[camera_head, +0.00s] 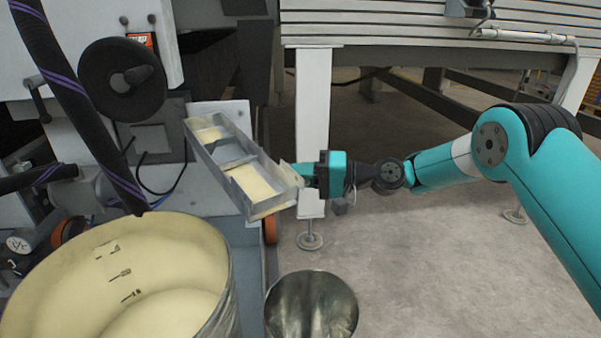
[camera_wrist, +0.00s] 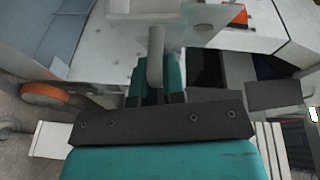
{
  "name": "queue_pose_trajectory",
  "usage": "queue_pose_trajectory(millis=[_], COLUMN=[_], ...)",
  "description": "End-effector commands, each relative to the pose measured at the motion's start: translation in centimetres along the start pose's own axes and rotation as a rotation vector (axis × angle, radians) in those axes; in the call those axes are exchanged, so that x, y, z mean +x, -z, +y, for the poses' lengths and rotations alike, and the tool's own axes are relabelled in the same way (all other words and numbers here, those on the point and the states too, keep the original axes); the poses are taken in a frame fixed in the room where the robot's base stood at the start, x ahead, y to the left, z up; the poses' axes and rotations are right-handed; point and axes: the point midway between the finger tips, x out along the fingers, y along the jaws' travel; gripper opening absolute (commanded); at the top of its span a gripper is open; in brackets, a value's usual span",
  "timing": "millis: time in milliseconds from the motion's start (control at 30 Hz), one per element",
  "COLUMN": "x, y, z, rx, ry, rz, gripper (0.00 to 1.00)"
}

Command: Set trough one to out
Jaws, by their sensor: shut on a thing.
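The trough (camera_head: 216,168) is a long grey metal tray at the left centre of the head view, with pale yellow material in it. It juts out at a slant from the machine. My gripper (camera_head: 299,173) is at its near right end. In the wrist view, the teal fingers of my gripper (camera_wrist: 156,82) are shut on a pale upright bar, the trough's handle (camera_wrist: 155,48). I cannot tell whether the trough is fully out.
A large drum of pale yellow material (camera_head: 212,300) stands at the lower left, with an empty metal bucket (camera_head: 311,305) beside it. The machine (camera_head: 150,150) with a black handwheel (camera_head: 122,80) is behind. Bare floor (camera_head: 420,260) lies to the right.

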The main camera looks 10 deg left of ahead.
Motion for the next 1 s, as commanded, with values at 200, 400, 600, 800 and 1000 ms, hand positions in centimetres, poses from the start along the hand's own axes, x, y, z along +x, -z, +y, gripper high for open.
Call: queue_pose_trajectory(millis=[200, 400, 600, 800, 1000], x=[-0.33, -0.67, -0.91, -0.91, -0.82], y=[0.05, 0.27, 0.49, 0.46, 0.33], z=[0.15, 0.19, 0.23, 0.2, 0.12], rx=[-0.002, -0.005, -0.007, -0.006, -0.004], ry=[0.004, 0.004, 0.002, 0.003, 0.005], rz=[-0.025, -0.023, -0.015, -0.016, -0.021], gripper=[0.0, 0.0, 0.0, 0.21, 0.21])
